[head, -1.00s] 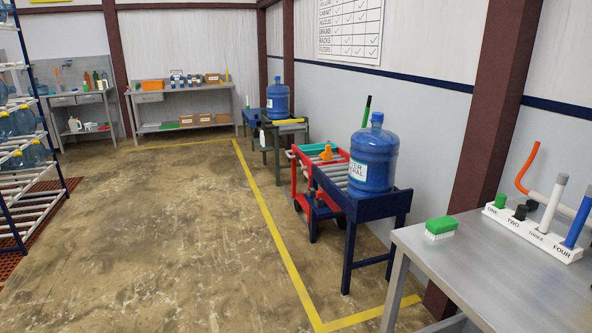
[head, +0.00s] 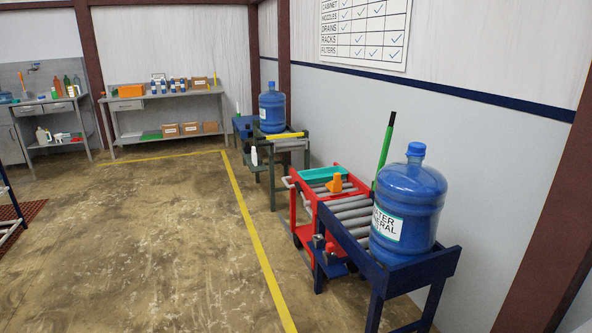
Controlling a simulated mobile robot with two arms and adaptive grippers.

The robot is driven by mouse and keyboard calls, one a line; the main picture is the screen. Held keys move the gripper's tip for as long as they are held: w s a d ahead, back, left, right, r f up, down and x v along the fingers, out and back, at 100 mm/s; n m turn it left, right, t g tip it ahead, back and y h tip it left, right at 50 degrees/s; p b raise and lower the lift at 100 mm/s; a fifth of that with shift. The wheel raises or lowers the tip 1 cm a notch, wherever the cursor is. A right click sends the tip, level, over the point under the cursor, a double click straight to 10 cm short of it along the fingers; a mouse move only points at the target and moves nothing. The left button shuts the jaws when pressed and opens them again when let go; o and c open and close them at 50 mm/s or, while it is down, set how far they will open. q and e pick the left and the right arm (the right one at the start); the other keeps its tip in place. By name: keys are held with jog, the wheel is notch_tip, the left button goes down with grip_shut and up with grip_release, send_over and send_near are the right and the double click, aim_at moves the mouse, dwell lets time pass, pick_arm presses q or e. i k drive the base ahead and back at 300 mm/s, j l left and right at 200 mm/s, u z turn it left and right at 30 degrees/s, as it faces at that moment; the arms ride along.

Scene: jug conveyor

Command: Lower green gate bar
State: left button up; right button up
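A long green bar (head: 384,153) with a black tip stands raised, slightly tilted, behind the blue roller conveyor (head: 362,252). It looks like the gate bar; its lower end is hidden. A large blue water jug (head: 408,208) with a white label stands upright on the near end of the conveyor, to the right of the bar. Neither of my grippers shows in the head view.
A red cart (head: 306,213) with a teal tray (head: 322,174) and an orange object (head: 335,183) adjoins the conveyor. Beyond, a dark green stand (head: 273,183) has a yellow bar (head: 285,136) near a second jug (head: 272,108).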

aim_at(384, 153)
jog(key=i+z, duration=0.1)
jog(key=i, duration=0.5)
jog(key=i+j+z, duration=0.1)
jog(key=i, duration=0.45)
jog(key=i+j+z, duration=0.1)
jog(key=i, duration=0.5)
